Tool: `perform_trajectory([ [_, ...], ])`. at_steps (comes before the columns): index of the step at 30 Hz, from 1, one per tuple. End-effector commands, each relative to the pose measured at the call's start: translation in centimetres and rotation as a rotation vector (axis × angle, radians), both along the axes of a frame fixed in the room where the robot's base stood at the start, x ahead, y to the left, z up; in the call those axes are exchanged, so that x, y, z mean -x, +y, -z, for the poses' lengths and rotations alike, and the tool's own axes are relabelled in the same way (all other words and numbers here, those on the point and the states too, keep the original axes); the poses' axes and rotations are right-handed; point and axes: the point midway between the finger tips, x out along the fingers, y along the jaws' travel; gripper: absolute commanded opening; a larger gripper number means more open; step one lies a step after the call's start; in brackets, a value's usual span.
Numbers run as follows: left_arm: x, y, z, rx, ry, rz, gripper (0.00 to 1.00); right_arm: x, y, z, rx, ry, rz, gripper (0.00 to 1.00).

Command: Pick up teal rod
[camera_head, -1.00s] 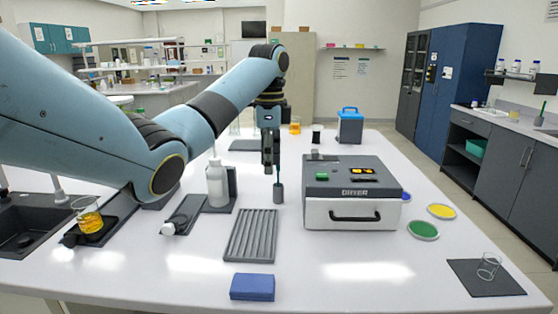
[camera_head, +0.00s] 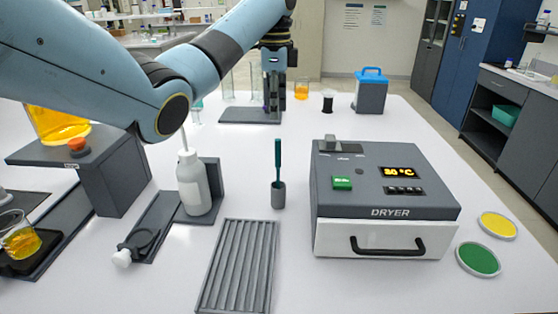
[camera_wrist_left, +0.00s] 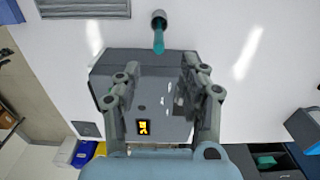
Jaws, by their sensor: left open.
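The teal rod (camera_head: 278,156) stands upright in a small dark grey holder (camera_head: 278,196) on the white bench, left of the dryer. In the left wrist view the rod (camera_wrist_left: 159,38) shows near the top middle, with its lower end in the holder (camera_wrist_left: 158,15). My left gripper (camera_head: 272,112) appears just above the rod's top in the head view, apart from it. In the left wrist view its two fingers (camera_wrist_left: 155,78) are spread and empty, with the rod beyond the tips. My right gripper is not in view.
The dryer (camera_head: 385,240) stands right of the rod. A grey ribbed tray (camera_head: 238,268) lies in front, and a white bottle (camera_head: 193,185) stands on the left. A dark stand (camera_head: 248,115) is at the back. Bare bench surrounds the holder.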

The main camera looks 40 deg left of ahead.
Motion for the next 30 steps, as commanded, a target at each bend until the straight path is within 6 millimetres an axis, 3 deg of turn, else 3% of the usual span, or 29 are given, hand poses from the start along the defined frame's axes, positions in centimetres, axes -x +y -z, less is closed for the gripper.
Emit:
perform_trajectory([
  [5, 0.0, 0.0, 2.9, 0.001, 0.001, 0.0, 0.42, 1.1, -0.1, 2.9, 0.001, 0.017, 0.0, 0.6],
  [11, 0.0, -0.1, 5.2, 0.001, 0.002, 0.0, 0.42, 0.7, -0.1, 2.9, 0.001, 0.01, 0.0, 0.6],
  [21, -0.5, -0.4, 9.7, 0.001, 0.002, 0.0, 0.42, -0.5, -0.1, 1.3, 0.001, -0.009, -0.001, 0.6],
  [30, -0.5, -0.4, 10.2, -0.001, 0.001, 0.001, 0.39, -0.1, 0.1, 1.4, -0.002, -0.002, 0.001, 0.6],
])
